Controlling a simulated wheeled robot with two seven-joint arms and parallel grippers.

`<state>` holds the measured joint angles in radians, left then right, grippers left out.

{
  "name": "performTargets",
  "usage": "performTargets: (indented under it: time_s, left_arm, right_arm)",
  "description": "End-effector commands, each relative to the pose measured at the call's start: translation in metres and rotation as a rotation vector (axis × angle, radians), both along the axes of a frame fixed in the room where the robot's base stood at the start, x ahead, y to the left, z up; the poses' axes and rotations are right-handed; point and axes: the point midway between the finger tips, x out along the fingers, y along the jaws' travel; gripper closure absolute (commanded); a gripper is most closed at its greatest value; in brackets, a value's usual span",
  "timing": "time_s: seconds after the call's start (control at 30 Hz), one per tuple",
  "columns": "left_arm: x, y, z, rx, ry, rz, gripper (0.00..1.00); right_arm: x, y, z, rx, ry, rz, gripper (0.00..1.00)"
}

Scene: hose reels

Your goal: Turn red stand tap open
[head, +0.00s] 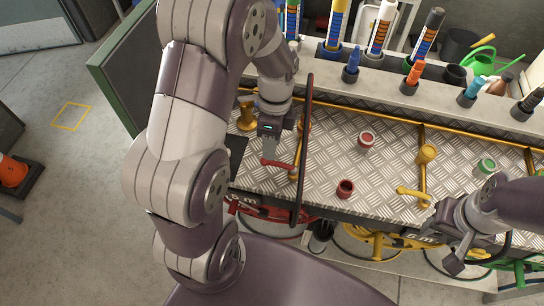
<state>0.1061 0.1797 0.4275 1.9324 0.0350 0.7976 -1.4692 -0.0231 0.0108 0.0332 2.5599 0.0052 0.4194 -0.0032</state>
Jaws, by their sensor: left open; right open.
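The red stand tap's red lever (277,163) reaches left from a brass standpipe (303,138) on the metal plate bench. My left gripper (271,147) is open, pointing down just above and behind the lever's left part. I cannot tell whether its fingers touch the lever or straddle it. My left arm covers much of the area to the left of the tap. My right gripper (461,254) is open and empty at the front right, below the yellow tap (412,194) and in front of the bench edge.
A thin dark upright loop (308,105) stands close to the right of my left gripper. Red caps (366,139) and a green cap (487,165) sit on the bench plate (390,160). Red, yellow and green reels hang below the front edge.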

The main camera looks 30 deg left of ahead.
Motion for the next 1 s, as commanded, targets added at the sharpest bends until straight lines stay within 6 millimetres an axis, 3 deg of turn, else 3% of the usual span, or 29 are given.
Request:
performTargets:
  time_s: [0.23, 0.53, 0.57, 0.67, 0.7, 1.0]
  left_arm:
    - [-0.008, -0.002, -0.037, 0.0, 0.001, 0.001, 0.59]
    - [-0.009, -0.002, -0.043, 0.0, 0.0, 0.001, 0.59]
    - [-0.009, -0.002, -0.043, 0.0, 0.0, 0.001, 0.62]
    - [-0.009, -0.002, -0.043, 0.0, 0.0, 0.001, 0.95]
    - [-0.009, -0.002, -0.043, 0.0, -0.001, 0.001, 1.0]
    - [-0.007, -0.006, -0.042, 0.001, -0.001, 0.012, 1.0]
  right_arm:
    - [0.0, 0.0, 0.005, 0.0, 0.0, 0.0, 0.53]
    - [0.0, 0.0, 0.004, 0.0, 0.0, 0.0, 0.53]
    - [0.0, 0.0, 0.004, 0.0, 0.0, 0.0, 0.53]
    - [0.0, 0.0, 0.004, 0.0, 0.0, 0.0, 0.53]
    - [0.0, 0.0, 0.004, 0.0, 0.0, 0.0, 0.53]
    - [0.0, 0.0, 0.006, 0.0, 0.0, 0.0, 0.53]
